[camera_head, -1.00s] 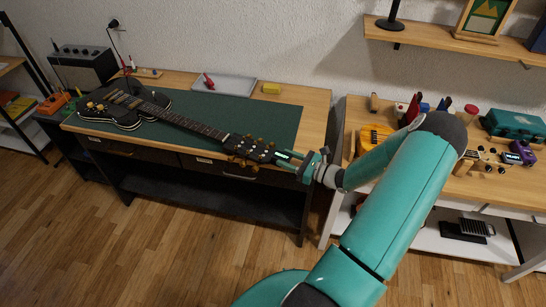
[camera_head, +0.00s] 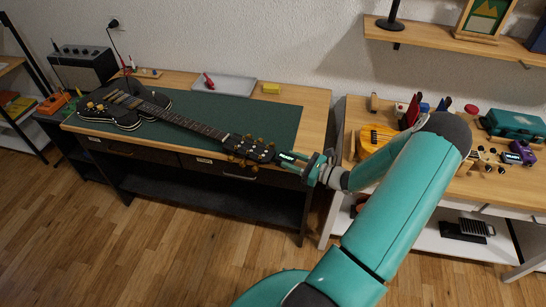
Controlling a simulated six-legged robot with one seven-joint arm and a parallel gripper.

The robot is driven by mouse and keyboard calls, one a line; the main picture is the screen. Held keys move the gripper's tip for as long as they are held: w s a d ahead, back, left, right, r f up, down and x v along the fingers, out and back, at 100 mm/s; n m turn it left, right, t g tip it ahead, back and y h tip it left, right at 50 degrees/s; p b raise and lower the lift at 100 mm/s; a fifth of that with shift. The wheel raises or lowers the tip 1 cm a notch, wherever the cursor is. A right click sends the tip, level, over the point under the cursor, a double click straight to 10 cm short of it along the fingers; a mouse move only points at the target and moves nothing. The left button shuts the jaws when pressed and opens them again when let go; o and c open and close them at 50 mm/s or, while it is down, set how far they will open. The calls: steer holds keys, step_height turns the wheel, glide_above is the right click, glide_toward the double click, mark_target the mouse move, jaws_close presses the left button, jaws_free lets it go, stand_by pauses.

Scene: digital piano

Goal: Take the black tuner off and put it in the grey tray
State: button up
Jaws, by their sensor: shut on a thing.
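A black electric guitar (camera_head: 180,120) lies on the green mat, its headstock (camera_head: 250,149) over the front right of the bench. The black tuner (camera_head: 287,157), with a small lit display, is at the tip of the headstock. My gripper (camera_head: 296,161) is shut on the tuner, reaching in from the right. I cannot tell whether the tuner still touches the headstock. The grey tray (camera_head: 232,92) lies at the back of the bench, with a red-handled tool (camera_head: 209,81) at its left end.
A yellow block (camera_head: 271,88) sits right of the tray. The green mat (camera_head: 265,115) is clear between headstock and tray. The wall is close behind the bench. A second bench at right holds a yellow case (camera_head: 374,138) and several tools.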

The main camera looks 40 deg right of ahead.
steer(key=v, duration=0.4)
stand_by(0.5)
